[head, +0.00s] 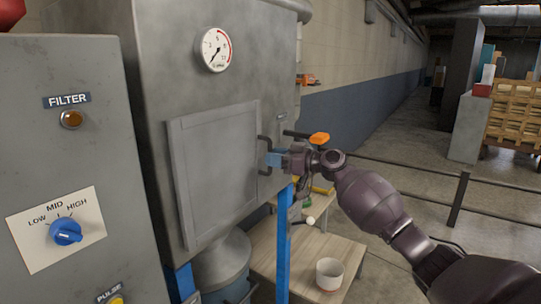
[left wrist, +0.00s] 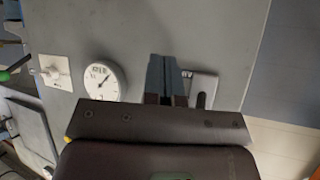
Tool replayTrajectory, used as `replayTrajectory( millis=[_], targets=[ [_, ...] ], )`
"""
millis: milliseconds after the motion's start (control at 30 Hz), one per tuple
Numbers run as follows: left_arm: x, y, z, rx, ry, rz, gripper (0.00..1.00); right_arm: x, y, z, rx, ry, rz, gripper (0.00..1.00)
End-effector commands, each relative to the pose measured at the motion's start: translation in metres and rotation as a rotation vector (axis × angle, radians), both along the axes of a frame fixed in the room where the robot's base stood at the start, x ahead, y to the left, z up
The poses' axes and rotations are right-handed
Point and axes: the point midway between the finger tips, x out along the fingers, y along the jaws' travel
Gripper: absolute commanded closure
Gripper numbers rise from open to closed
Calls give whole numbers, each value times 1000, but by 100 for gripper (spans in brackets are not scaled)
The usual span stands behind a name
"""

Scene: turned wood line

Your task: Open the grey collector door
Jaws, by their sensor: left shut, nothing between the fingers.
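The grey collector door (head: 218,172) is a flat rectangular panel on the front of the grey collector, and it looks closed in the head view. Its dark bar handle (head: 263,150) is at the door's right edge. My right gripper (head: 272,159) reaches in from the right, with its blue fingertips at the handle. I cannot tell whether they close around the bar or only touch it. My left gripper (left wrist: 167,78) shows only in the left wrist view. Its blue-grey fingers are together and empty, in front of a grey panel.
A filter control panel (head: 70,170) with a blue knob (head: 66,232) stands at the left. A round gauge (head: 216,49) is above the door. A wooden table (head: 320,250) with a white cup (head: 329,274) stands below my right arm. A dark railing (head: 456,198) is at the right.

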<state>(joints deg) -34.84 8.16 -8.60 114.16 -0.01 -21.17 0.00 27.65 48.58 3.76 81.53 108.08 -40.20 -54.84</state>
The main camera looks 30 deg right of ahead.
Motion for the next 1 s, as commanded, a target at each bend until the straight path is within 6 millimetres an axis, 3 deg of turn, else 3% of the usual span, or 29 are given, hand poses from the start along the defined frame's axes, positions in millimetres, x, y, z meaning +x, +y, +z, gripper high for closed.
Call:
replayTrajectory(
  millis=[200, 500, 533, 767, 1000],
  targets=[
    [1, 0, 3, 0, -3, 0, 100, 13, 9, 0, 2, 0, -1, 61],
    [4, 0, 4, 0, -8, -2, 100, 15, 10, -1, 1, 1, -1, 61],
    [4, 0, 4, 0, -8, -2, 100, 15, 10, -1, 1, 1, -1, 63],
    [6, -1, 5, 0, -11, -4, 100, 15, 10, 0, 1, 1, 0, 98],
    [6, -1, 5, 0, -12, -4, 100, 15, 10, 0, 1, 1, 0, 100]
  ],
)
